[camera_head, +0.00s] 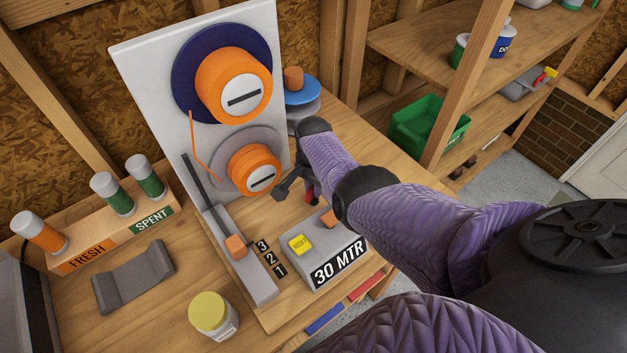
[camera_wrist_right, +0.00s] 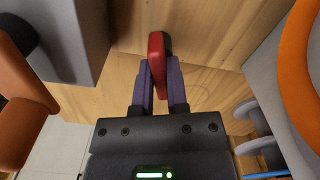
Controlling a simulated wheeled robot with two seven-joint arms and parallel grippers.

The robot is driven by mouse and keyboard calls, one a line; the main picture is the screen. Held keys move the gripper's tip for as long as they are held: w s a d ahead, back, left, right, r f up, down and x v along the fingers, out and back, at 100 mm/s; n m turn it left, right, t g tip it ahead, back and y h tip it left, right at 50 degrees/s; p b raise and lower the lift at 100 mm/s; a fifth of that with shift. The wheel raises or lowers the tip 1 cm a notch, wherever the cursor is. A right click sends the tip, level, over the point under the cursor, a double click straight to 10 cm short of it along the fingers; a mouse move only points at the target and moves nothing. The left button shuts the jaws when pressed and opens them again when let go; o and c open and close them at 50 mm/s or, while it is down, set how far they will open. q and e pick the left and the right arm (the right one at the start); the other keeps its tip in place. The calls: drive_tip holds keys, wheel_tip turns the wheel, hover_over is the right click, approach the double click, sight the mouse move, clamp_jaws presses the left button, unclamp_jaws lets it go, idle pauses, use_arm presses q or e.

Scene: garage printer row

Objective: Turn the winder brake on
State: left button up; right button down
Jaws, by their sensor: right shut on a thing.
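My right gripper (camera_head: 308,190) reaches down beside the grey counter box marked 30 MTR (camera_head: 328,255), right of the lower orange spool (camera_head: 255,168). In the right wrist view its two purple fingers (camera_wrist_right: 158,82) are shut on a red handle (camera_wrist_right: 157,55) with a dark far end. Only a little of the red handle (camera_head: 310,197) shows in the head view, and its base is hidden. It looks like the winder brake lever, but no label on it is visible. My left gripper is out of view.
A lever with an orange knob (camera_head: 236,246) stands by the 3-2-1 scale. A yellow button (camera_head: 300,244) is on the counter box. A yellow-lidded jar (camera_head: 212,315), a grey cradle (camera_head: 134,276) and a FRESH/SPENT rack (camera_head: 125,222) are at left. A green crate (camera_head: 428,125) is on the shelf.

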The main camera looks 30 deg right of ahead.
drive_tip(key=shift+m, duration=1.7)
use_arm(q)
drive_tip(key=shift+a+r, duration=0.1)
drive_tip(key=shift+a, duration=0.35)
use_arm(e)
drive_tip(key=shift+m, duration=0.3)
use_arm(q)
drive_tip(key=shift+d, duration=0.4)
use_arm(e)
drive_tip(key=c, duration=0.6)
unclamp_jaws()
drive_tip(key=shift+c, duration=0.2)
